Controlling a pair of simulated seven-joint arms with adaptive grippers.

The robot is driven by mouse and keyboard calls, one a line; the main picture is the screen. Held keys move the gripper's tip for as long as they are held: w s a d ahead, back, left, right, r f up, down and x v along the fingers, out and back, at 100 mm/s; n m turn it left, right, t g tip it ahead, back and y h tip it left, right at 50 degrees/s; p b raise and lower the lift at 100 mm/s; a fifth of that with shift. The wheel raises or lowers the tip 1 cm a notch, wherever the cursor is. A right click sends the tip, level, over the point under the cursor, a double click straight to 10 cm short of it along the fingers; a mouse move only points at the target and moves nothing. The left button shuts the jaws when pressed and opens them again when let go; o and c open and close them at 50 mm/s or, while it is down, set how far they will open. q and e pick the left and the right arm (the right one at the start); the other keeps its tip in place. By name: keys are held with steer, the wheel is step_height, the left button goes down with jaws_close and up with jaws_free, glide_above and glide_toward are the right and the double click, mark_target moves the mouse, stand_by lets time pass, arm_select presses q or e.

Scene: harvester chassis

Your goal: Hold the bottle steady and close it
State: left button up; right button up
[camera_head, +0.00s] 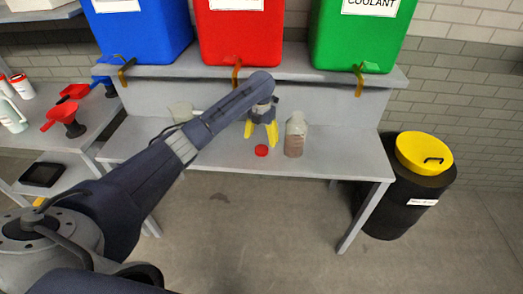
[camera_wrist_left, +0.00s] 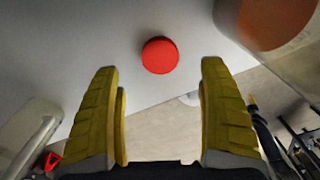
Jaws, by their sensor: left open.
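A clear bottle (camera_head: 296,135) with brownish liquid stands upright on the grey bench. Its top part also shows at the upper right of the left wrist view (camera_wrist_left: 275,25). A round red cap (camera_head: 262,150) lies on the bench just left of the bottle; it also shows in the left wrist view (camera_wrist_left: 160,55), ahead of the fingers. My left gripper (camera_head: 262,138) is open and empty, with yellow fingers pointing down above the bench near the cap, left of the bottle. It touches neither the cap nor the bottle as far as I can tell. My right gripper is not in view.
A clear container (camera_head: 181,112) stands on the bench behind my left arm. Blue (camera_head: 140,35), red (camera_head: 240,38) and green (camera_head: 355,38) tanks sit on the upper shelf. A black bin with a yellow lid (camera_head: 424,153) stands at the right. The bench right of the bottle is clear.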

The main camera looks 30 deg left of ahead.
mark_target(261, 149)
arm_select(q)
steer(key=shift+f, duration=3.15)
steer(key=shift+c, duration=0.6)
steer(key=c, duration=0.9)
